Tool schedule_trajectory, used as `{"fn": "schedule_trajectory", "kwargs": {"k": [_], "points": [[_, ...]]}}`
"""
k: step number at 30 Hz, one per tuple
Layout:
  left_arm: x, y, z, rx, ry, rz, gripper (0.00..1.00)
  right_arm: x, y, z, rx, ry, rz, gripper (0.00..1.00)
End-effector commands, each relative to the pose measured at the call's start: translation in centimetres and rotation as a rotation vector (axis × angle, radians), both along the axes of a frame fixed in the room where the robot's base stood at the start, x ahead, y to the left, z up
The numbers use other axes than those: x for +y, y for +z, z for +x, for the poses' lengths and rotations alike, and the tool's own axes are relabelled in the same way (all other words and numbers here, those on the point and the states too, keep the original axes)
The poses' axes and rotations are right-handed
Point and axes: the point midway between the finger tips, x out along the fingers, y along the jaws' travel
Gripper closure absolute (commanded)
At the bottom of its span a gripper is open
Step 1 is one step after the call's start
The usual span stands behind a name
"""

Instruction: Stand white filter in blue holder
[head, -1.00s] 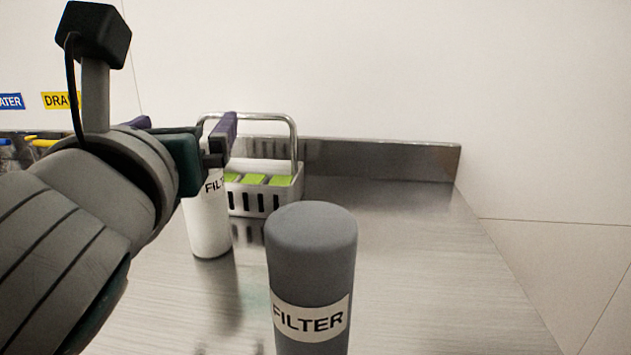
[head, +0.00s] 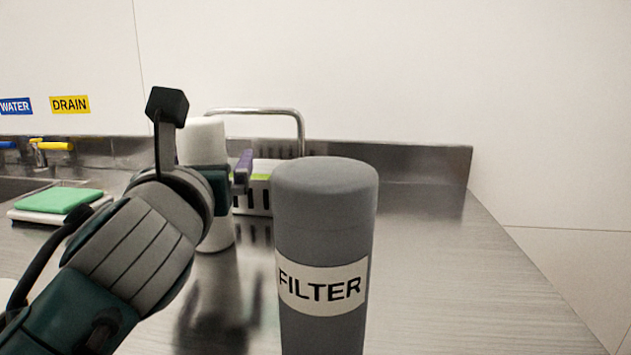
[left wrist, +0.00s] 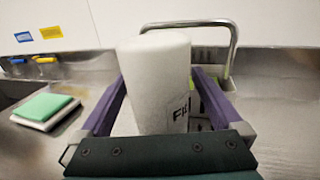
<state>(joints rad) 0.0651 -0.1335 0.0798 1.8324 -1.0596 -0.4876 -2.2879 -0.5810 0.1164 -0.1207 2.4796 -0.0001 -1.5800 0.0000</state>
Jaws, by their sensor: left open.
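The white filter (head: 203,150) stands upright on the steel counter, partly hidden behind my left gripper (head: 238,172) in the head view. In the left wrist view the white filter (left wrist: 155,75) shows between the two purple fingers of my left gripper (left wrist: 162,95), its label turned to the right. The fingers are open, one on each side of it; I cannot tell whether either touches it. The blue holder is not seen in any view. My right gripper is not in view.
A grey filter (head: 322,225) stands upright close in front. Behind the white filter is a wire-handled basket (head: 245,202) with green items. A green sponge (head: 58,200) on a white block lies at left by the sink taps (head: 55,146). The counter's right side is clear.

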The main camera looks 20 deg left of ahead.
Motion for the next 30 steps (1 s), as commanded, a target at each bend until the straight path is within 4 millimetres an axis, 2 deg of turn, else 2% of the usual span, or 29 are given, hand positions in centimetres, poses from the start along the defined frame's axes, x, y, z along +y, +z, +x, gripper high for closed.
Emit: {"fn": "schedule_trajectory", "kwargs": {"k": [9,30], "points": [[0.30,-0.01,0.44,0.001,0.001,0.000,0.02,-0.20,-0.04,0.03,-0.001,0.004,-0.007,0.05],[0.26,-0.01,0.43,0.001,0.000,0.000,0.81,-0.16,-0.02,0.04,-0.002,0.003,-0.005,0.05]]}}
